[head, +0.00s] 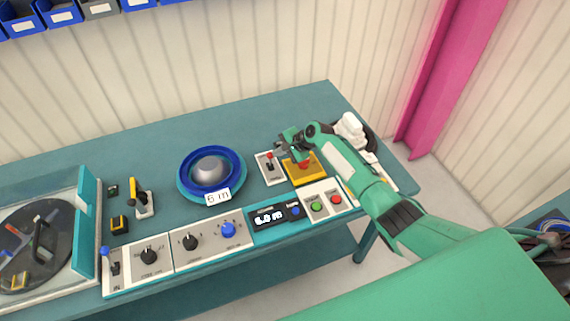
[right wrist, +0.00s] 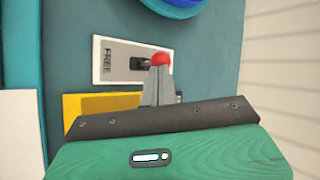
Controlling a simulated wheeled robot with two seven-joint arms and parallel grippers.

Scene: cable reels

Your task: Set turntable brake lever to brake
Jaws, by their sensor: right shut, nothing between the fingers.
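The brake lever's light plate (head: 264,176) sits on the bench right of the blue turntable (head: 240,163). Its red knob (head: 268,156) also shows in the right wrist view (right wrist: 160,59). There the plate (right wrist: 108,74) reads FREE at its left end, and the knob lies toward the opposite end. Any label at that end is not readable. My right gripper (head: 285,148) is shut and empty, close beside the lever; its fingers (right wrist: 158,88) appear right at the knob. I cannot tell whether they touch. My left gripper is out of view.
A yellow plate (head: 314,176) with a red button stands just right of the lever, under my right gripper. A control panel with knobs (head: 213,244) and green and red buttons runs along the front edge. White items (head: 350,130) lie at the bench's right end.

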